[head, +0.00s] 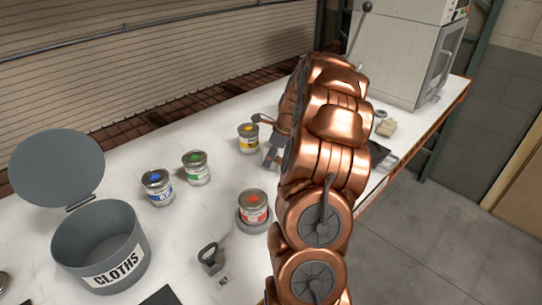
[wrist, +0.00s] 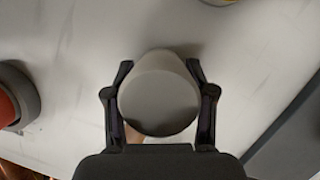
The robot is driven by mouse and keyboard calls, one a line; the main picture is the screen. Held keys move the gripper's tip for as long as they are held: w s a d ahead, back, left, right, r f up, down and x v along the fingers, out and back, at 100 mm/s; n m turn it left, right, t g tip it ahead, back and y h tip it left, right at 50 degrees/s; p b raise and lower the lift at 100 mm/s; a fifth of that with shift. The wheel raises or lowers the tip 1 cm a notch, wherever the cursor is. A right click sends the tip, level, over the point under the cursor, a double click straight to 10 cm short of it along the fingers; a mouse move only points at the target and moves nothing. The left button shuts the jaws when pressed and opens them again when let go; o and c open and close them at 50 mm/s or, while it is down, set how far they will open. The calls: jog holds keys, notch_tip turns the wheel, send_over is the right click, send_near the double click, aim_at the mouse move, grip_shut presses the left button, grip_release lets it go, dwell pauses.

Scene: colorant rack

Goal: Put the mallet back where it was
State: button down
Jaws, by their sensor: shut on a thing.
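My gripper (wrist: 160,70) is shut on a pale grey, rounded thing (wrist: 158,103), which I take to be the mallet. In the wrist view its round end faces the camera and sits between the two dark fingers. The rest of it is hidden below that end. In the head view my copper arm covers most of the gripper; only a grey part (head: 270,152) shows at the arm's left side, near the yellow-labelled can (head: 248,143). I cannot tell whether the held thing touches the white table (head: 120,185).
The red can (head: 254,212) stands in a grey round holder, left in the wrist view (wrist: 8,105). Blue (head: 158,192) and green (head: 197,172) cans stand further left. An open CLOTHS bin (head: 125,240), a grey clamp-like item (head: 210,262) and a grey machine (head: 400,55) are around.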

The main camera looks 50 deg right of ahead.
jog(key=shift+f, duration=0.1)
jog(key=shift+c, duration=1.9)
grip_release()
jog(key=b+v, duration=0.3)
jog(key=v, duration=0.9)
jog(key=shift+b, duration=0.3)
jog(key=s+a+n+g, duration=0.25)
jog(key=a+n, duration=0.55)
jog(key=a, duration=0.6)
jog(key=s+a+n+g, duration=0.1)
jog(key=s+a+n, duration=0.2)
jog(key=a+n, duration=0.75)
jog(key=s+a+f+n+g+h, duration=0.1)
jog(key=s+a+f+n, duration=0.2)
jog(key=s+a+n, duration=0.3)
jog(key=s+a+f+n+g, duration=0.1)
jog(key=s+a+f+n, duration=0.2)
jog(key=s, duration=1.2)
jog(key=a+n, duration=0.3)
jog(key=a, duration=0.2)
jog(key=shift+a+h, duration=0.4)
